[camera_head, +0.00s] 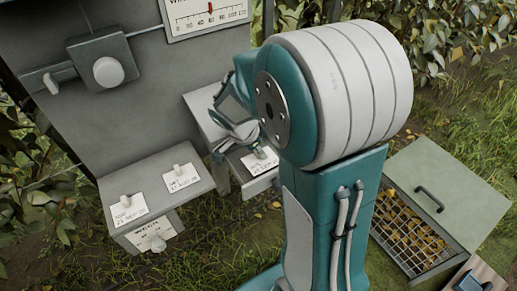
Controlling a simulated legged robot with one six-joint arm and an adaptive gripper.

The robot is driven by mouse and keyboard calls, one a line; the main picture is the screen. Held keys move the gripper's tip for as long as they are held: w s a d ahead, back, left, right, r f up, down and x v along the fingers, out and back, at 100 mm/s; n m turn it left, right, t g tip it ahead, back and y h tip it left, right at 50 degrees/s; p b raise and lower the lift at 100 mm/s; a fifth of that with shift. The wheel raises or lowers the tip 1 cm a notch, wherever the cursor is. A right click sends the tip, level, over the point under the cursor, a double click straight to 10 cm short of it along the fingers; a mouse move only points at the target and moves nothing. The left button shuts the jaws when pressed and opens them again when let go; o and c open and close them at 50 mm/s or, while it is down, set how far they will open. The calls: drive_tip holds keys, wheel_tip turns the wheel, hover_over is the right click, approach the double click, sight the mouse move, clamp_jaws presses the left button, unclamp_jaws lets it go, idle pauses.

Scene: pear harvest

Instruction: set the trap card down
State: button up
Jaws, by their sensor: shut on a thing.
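A white card (262,164) with dark print lies over a small grey shelf or drawer at the middle of the head view. I take it as the trap card. My gripper (252,147) is at the card's far edge, shut on it or on a small grip on top. My fingertips are small and partly hidden by my own arm. I cannot tell whether the card rests on the surface or hangs just above it. Two similar printed cards, each with a pale knob, lie on the left grey shelf: one (136,212) nearer, one (186,184) farther back.
A green-lidded crate (453,187) with mesh stands right. Foliage borders the grass.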

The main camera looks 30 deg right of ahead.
drive_tip(key=shift+s+f, duration=0.15)
drive_tip(key=shift+f, duration=0.35)
drive_tip(key=shift+f, duration=0.15)
drive_tip(key=o, duration=0.7)
drive_tip(key=shift+o, duration=0.2)
